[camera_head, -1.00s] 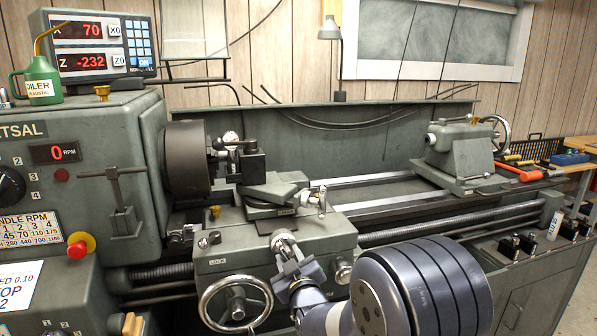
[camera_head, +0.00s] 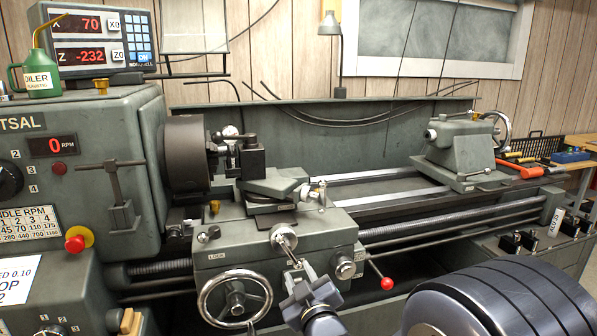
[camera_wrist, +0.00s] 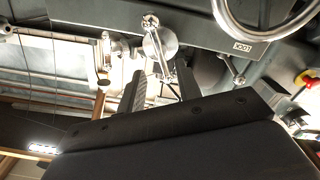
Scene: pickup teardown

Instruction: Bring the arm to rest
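My gripper (camera_head: 303,284) is at the lower middle of the head view, in front of the lathe's carriage apron. In the wrist view its two dark fingers (camera_wrist: 161,82) stand apart with nothing held between them. A metal lever (camera_head: 285,239) on the apron is just above and behind my gripper. That lever (camera_wrist: 157,47) shows beyond and between the fingers in the wrist view, apparently clear of them. My arm's large round joint fills the lower right of the head view.
The carriage handwheel (camera_head: 235,301) is left of my gripper, and a red-knobbed lever (camera_head: 387,283) is to its right. The chuck (camera_head: 187,157), tool post (camera_head: 251,158) and tailstock (camera_head: 460,148) stand above. An oil can (camera_head: 40,75) sits on the headstock.

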